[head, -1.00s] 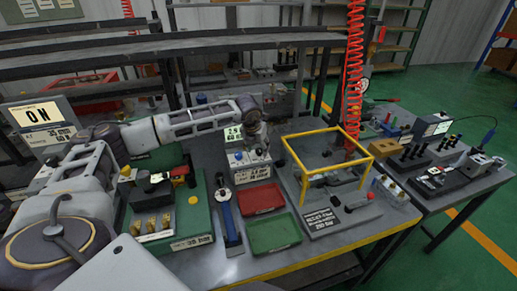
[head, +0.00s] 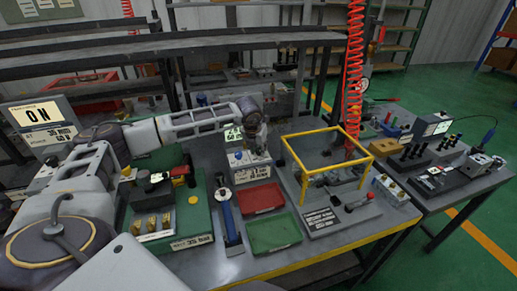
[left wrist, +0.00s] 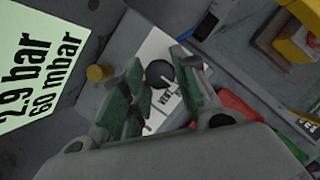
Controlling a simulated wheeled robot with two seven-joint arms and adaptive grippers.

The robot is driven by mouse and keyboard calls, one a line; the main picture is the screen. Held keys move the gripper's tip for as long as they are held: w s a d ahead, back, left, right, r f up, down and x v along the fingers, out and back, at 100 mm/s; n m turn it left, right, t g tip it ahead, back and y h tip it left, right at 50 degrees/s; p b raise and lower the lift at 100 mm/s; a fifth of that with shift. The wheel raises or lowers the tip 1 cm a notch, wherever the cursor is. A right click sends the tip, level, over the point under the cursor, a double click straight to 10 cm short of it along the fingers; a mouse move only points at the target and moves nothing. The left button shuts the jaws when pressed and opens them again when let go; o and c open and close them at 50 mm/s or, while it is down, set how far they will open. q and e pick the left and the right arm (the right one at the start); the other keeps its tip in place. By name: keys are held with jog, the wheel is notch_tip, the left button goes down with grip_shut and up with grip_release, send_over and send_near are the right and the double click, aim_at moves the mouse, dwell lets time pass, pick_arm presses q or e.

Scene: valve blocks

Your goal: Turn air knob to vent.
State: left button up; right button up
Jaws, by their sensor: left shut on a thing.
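The air unit (head: 252,173) is a grey box with a white label at its front, standing on the workbench behind the red and green trays. Its lit display reads 2.9 bar, 60 mbar in the left wrist view (left wrist: 37,60). The air knob (left wrist: 160,73) is small, dark and round, on a white plate with the word VENT. My left gripper (left wrist: 157,66) is shut on the knob, with one green-padded finger on each side. In the head view my left gripper (head: 261,147) comes down on the unit from above and hides the knob. My right gripper is not in view.
A yellow frame guard (head: 325,133) stands right of the unit. A red tray (head: 261,199) and a green tray (head: 274,235) lie in front. A blue-handled tool (head: 227,217) and a green valve board (head: 191,238) are to the left.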

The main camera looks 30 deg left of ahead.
pick_arm(q)
jog(key=shift+a+m+h+b, duration=0.15)
jog(key=shift+m+h+b, duration=0.35)
jog(key=shift+m, duration=1.2)
jog(key=shift+m+h+b, duration=0.4)
jog(key=shift+m+h, duration=0.1)
jog(key=shift+m, duration=0.3)
jog(key=shift+w+a+m+h, duration=0.15)
jog(key=shift+m+h, duration=0.25)
jog(key=shift+m, duration=0.7)
jog(key=shift+m+g+h, duration=0.3)
jog(key=shift+m+g, duration=0.1)
jog(key=shift+m, duration=0.4)
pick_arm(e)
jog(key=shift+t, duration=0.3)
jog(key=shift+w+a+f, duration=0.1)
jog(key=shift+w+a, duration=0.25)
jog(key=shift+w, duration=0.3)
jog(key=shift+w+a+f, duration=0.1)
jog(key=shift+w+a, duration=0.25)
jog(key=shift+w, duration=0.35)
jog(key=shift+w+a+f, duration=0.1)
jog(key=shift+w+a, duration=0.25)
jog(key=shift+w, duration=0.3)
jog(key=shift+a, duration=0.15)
